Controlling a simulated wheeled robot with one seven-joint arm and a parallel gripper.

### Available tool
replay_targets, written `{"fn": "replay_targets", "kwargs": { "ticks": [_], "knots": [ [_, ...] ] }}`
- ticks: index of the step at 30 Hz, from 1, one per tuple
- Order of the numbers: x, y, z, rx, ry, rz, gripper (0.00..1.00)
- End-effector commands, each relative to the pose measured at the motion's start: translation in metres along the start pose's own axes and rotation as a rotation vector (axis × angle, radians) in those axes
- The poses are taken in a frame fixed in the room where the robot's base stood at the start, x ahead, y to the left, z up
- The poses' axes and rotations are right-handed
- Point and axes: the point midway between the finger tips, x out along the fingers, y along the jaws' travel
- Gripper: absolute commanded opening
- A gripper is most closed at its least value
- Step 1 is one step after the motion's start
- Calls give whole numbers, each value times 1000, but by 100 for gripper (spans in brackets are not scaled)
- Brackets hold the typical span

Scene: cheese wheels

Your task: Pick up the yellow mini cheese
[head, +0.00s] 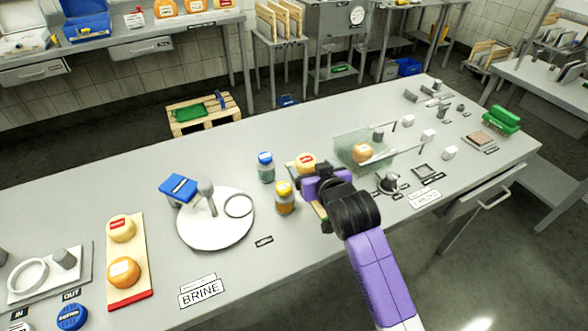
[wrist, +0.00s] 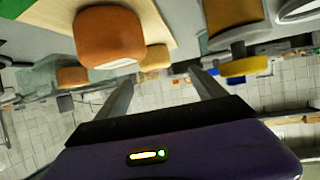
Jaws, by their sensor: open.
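A small yellow cheese (head: 305,162) with a red label sits just beyond my gripper (head: 318,187) in the head view, partly hidden by it. In the wrist view a yellow cheese (wrist: 157,58) shows beyond and between the fingertips of my gripper (wrist: 164,73). The fingers are apart with nothing between them. A larger-looking orange cheese (wrist: 108,38) sits nearer on a pale board (wrist: 165,18) in the wrist view. My gripper hides most of that board in the head view. Another yellow cheese (head: 121,228) stands on a board at the left.
An amber jar (head: 285,200) and a blue-lidded jar (head: 265,168) stand left of my gripper. A round white plate (head: 225,232) lies farther left. Bare table shows in front of the jars.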

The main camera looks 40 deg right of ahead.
Motion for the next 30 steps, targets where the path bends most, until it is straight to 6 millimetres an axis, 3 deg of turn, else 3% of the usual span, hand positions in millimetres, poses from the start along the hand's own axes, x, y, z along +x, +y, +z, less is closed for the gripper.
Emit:
{"fn": "replay_targets", "kwargs": {
  "ticks": [7,24,30],
  "knots": [
    [6,1,7,8,-28,5,80],
    [71,6,9,8,-27,4,80],
    [78,6,10,8,-26,4,80]
  ]
}}
